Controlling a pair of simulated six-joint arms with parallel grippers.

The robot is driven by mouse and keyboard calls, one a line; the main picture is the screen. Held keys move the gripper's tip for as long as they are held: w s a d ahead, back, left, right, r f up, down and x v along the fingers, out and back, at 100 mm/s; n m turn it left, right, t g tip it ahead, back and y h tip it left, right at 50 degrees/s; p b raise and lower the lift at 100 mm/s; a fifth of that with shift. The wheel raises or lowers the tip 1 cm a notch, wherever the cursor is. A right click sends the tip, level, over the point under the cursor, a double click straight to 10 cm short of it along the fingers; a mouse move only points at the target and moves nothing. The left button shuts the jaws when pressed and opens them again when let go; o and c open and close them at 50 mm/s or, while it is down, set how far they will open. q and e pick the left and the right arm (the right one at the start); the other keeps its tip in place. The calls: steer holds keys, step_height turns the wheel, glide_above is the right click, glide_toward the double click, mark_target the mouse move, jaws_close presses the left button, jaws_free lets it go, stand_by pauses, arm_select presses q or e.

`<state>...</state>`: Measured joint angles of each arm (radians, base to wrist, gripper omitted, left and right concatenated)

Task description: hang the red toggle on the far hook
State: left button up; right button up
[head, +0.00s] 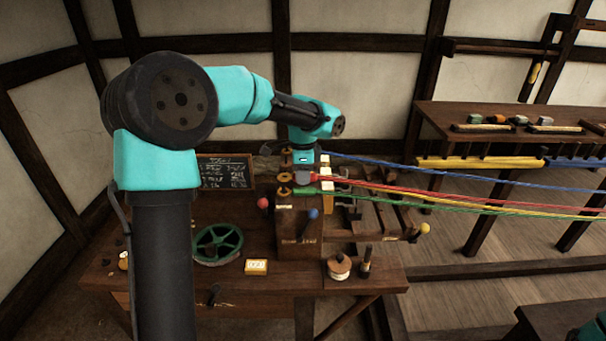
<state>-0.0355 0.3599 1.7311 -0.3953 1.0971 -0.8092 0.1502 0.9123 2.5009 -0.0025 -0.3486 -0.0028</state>
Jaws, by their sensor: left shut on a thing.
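My left gripper (303,177) points down over the wooden block on the bench. It is shut at the end of the red rope (400,190), where the red toggle is; the toggle itself is mostly hidden by the jaws. Small brass-coloured hook-like pieces (285,178) stand just left of the fingers. I cannot tell which is the far hook. My right gripper is not in view.
A blue rope (400,165) passes above the red one, and a green rope (400,203) and a yellow rope run below, all stretching right. The bench (170,278) holds a green handwheel (217,244) and levers with red (263,202) and blue (314,213) knobs.

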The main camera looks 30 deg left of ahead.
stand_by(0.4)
arm_select(q)
steer(key=w+d+f+t, duration=0.1)
steer(key=w+d, duration=0.2)
steer(key=w, duration=0.6)
steer(key=w+d+f+t+y, duration=0.1)
steer(key=w+d+f, duration=0.1)
steer(key=w, duration=0.7)
steer(key=w+d+f+t, duration=0.1)
steer(key=w+d, duration=0.3)
steer(key=w, duration=0.5)
steer(key=shift+w+f+m+y, duration=0.4)
steer(key=shift+f, duration=0.35)
steer(key=shift+f, duration=0.15)
step_height(320, 180, down, 6)
steer(key=shift+f, duration=0.45)
stand_by(0.3)
